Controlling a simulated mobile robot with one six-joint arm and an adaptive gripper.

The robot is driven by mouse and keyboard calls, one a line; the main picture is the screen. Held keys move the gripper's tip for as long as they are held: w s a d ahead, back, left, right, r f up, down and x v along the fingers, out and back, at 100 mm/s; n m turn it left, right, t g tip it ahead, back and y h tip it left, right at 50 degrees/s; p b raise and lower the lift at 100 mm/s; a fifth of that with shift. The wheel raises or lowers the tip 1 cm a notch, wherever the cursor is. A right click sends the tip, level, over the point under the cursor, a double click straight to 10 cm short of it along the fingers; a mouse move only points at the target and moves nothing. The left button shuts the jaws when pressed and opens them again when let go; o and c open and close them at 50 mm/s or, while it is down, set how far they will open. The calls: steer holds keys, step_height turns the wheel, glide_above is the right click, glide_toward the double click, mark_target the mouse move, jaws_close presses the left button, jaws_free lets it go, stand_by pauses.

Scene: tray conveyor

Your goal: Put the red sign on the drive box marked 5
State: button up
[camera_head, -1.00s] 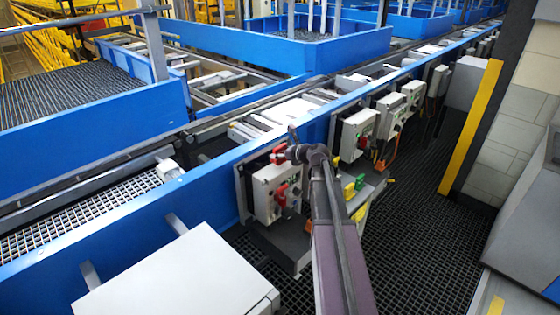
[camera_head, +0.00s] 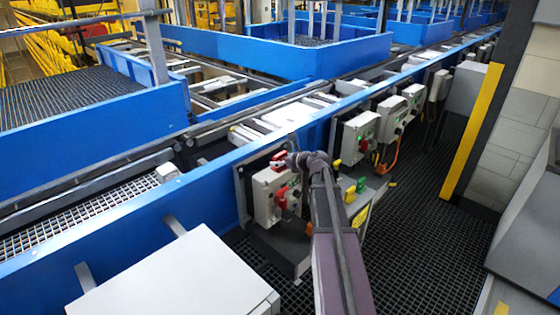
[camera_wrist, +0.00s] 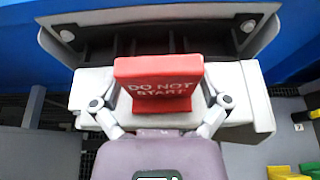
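The red sign (camera_wrist: 160,90), lettered "DO NOT START", stands in the middle of the wrist view, between the two fingers of my gripper (camera_wrist: 160,98). The fingertips come in at its left and right edges, and the gripper looks shut on it. In the head view the sign (camera_head: 279,161) is at the top of the nearest pale drive box (camera_head: 265,192), which has a red switch on its front. The box top (camera_wrist: 247,88) shows behind the sign. Whether the sign's base touches the box is hidden. I cannot read a number on the box.
More drive boxes (camera_head: 359,132) (camera_head: 391,115) line the blue conveyor rail to the right. Green and yellow items (camera_head: 354,190) lie on a shelf beside my arm. A large pale cabinet (camera_head: 175,280) stands in the foreground. A yellow-edged pillar (camera_head: 473,130) is at right.

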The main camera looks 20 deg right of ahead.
steer(key=shift+r, duration=0.15)
stand_by(0.3)
steer(key=shift+s+r+p, duration=0.1)
steer(key=shift+r+p, duration=0.05)
steer(key=shift+p, duration=0.15)
steer(key=p+v, duration=0.4)
steer(key=v, duration=0.7)
steer(key=shift+s+d, duration=0.2)
steer(key=shift+s, duration=0.15)
